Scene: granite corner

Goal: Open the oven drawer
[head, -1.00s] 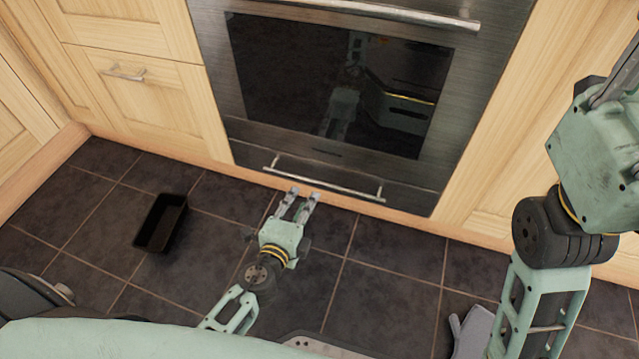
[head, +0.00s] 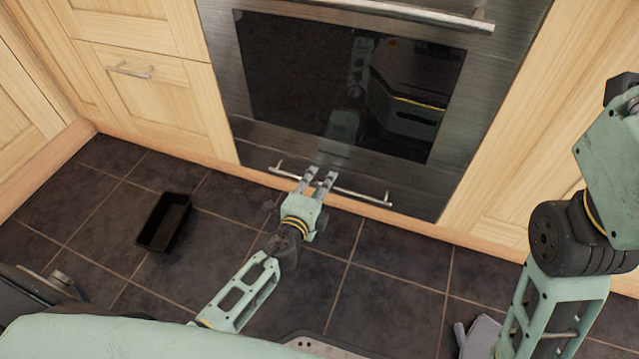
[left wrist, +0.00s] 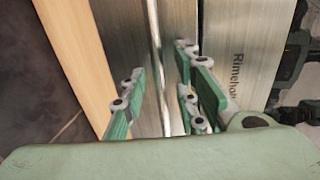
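The oven drawer (head: 418,192) is the low steel panel under the dark oven window, and it looks shut. Its thin bar handle (head: 360,194) runs across the front. My left gripper (head: 320,173) is at the middle of this handle, with its fingers apart. In the left wrist view the drawer handle (left wrist: 157,50) runs lengthwise between the open fingers of the left gripper (left wrist: 163,72). I see no clear grip on the bar.
The oven door handle (head: 400,12) is above the window (head: 345,85). Wooden cabinets (head: 160,95) flank the oven. A black open tray (head: 165,222) lies on the dark tiled floor at left. The floor in front of the drawer's right side is clear.

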